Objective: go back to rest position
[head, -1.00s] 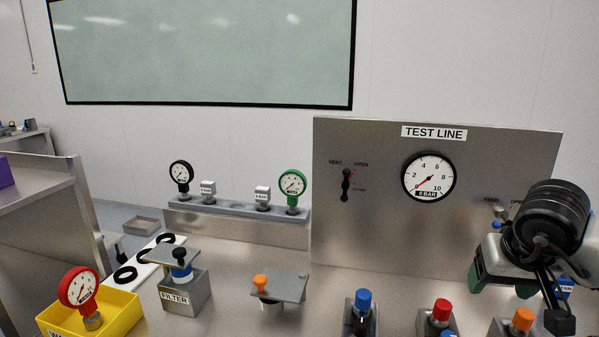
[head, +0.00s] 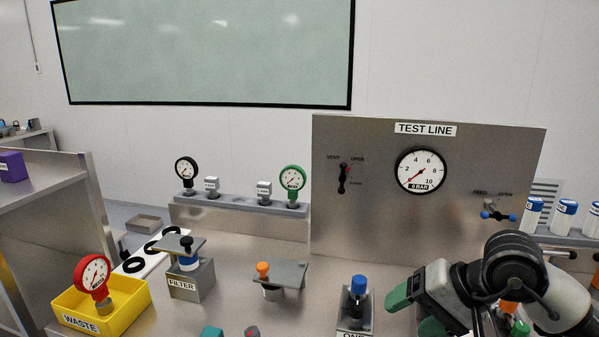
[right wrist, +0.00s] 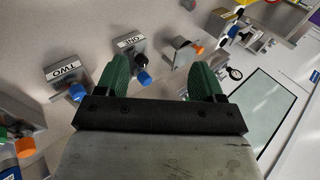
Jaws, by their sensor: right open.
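My right gripper (head: 414,312) is at the lower right of the head view, above the bench and in front of the test line panel (head: 330,240). Its green fingers are apart and empty; the right wrist view also shows them spread (right wrist: 160,80) with nothing held between them. The feed valve (head: 497,213) on the panel has its blue handle roughly level, and the gripper is clear of it. The panel gauge (head: 420,171) has a red needle. The vent valve (head: 342,179) has a black handle pointing down. My left gripper is not in view.
The blue-knobbed fixture ONE (head: 357,311) stands just left of my right gripper. Further left are an orange-knobbed fixture (head: 285,273), the FILTER block (head: 190,282) and the yellow waste bin (head: 130,312) with a red gauge. Blue-capped bottles (head: 565,217) stand at right.

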